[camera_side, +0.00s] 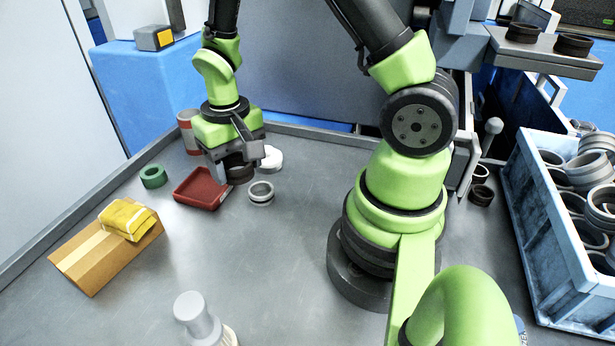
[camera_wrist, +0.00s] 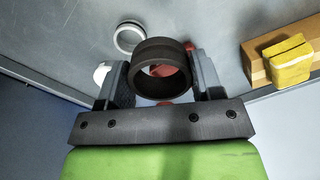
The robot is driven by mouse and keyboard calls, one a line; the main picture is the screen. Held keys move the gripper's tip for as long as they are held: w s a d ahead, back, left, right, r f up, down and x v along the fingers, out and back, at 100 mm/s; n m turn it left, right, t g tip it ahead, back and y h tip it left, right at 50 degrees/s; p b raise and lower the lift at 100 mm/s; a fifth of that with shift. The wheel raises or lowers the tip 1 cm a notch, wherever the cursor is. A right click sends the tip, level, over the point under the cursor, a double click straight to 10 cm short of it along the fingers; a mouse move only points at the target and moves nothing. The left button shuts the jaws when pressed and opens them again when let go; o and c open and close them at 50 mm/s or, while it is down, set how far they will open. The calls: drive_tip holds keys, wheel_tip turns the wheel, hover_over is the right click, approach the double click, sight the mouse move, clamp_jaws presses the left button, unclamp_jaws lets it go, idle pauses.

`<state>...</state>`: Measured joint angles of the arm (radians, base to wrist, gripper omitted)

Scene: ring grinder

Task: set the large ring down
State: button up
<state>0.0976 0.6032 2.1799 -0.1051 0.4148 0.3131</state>
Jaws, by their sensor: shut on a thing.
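The large ring is dark and thick-walled. It sits between the two fingers of my gripper (camera_wrist: 162,82), which is shut on it. In the wrist view the dark ring (camera_wrist: 160,50) shows its open bore towards the camera. In the side view my gripper (camera_side: 238,165) points down beside the red tray, and the dark ring (camera_side: 240,174) shows below the fingers, partly hidden by them. I cannot tell whether the ring touches the table (camera_side: 270,250).
A red tray (camera_side: 196,190) lies left of the ring, and a light metal ring (camera_side: 261,193) right of it. A white round part (camera_side: 270,157), green ring (camera_side: 153,176) and can (camera_side: 187,132) stand near. A cardboard box (camera_side: 85,258) with yellow cloth (camera_side: 127,219) lies front left. A blue crate (camera_side: 560,255) holds several rings.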

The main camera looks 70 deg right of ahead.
drive_tip(key=s+d+m, duration=0.4)
drive_tip(key=d+m, duration=0.3)
drive_tip(key=d, duration=0.3)
drive_tip(key=m, duration=0.5)
approach(314, 176)
wheel_tip(314, 176, down, 7)
drive_tip(key=shift+f, duration=0.1)
drive_tip(key=shift+f, duration=0.15)
drive_tip(key=o, duration=1)
